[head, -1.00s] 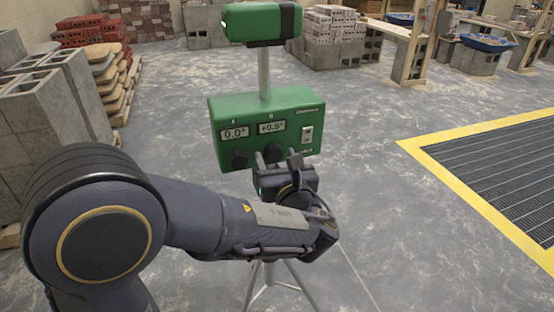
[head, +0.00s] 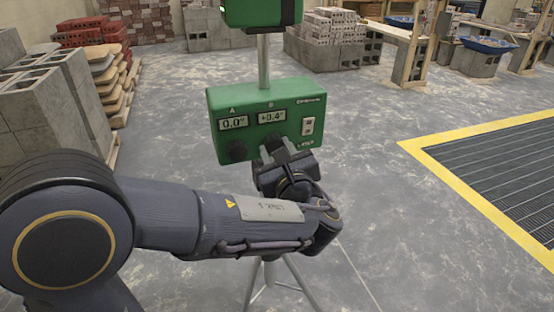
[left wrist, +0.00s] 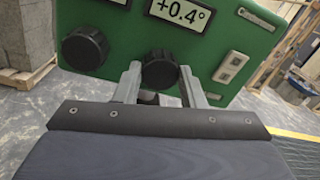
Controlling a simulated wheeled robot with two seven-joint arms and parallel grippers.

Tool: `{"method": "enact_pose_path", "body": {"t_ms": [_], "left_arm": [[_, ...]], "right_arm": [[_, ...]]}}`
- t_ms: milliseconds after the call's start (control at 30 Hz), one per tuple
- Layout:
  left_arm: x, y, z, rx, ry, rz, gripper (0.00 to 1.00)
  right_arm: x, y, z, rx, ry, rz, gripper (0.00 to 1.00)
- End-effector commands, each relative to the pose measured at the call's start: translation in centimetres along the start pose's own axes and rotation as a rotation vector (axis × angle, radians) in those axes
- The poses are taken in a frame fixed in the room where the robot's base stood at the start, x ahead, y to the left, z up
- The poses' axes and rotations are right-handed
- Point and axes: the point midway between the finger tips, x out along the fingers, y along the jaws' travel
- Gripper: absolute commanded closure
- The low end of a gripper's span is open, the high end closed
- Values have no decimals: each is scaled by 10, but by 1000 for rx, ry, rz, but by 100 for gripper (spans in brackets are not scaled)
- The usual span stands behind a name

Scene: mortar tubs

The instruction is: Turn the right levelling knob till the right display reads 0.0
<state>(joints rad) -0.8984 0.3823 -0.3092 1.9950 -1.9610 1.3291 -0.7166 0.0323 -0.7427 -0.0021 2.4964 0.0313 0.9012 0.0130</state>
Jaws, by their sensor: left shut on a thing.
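The green levelling box (head: 230,96) stands on a tripod. Its left display, A, (head: 233,123) reads 0.0° and its right display, B, (head: 271,115) reads +0.4°. The left knob (head: 237,150) is black and free. The right knob (left wrist: 160,70) shows in the left wrist view below the right display. My left gripper (left wrist: 162,84) is shut on the right knob, one finger on each side of it. In the head view the gripper (head: 275,154) hides most of that knob. My right gripper is not in view.
A green instrument head (head: 258,12) sits on a pole above the box. A rocker switch (head: 308,126) is on the box's right side. Tripod legs (head: 268,275) spread below. Blocks (head: 45,110) stand left; a yellow-edged grate (head: 480,135) lies right.

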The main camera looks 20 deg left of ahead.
Motion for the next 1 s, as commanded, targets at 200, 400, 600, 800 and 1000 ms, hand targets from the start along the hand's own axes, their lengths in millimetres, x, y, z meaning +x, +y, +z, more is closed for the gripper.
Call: {"method": "enact_pose_path", "body": {"t_ms": [200, 400, 600, 800, 1000], "left_arm": [[0, 2, -7, -211, -13, 0, 86], [0, 2, -8, -400, -24, 0, 86], [0, 2, -8, -588, -34, 2, 86], [0, 2, -7, -757, -44, 1, 86], [0, 1, -6, -888, -51, 2, 86]], "right_arm": [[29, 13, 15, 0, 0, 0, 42], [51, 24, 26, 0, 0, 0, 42], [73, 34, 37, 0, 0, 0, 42], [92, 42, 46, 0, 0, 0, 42], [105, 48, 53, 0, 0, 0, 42]]}}
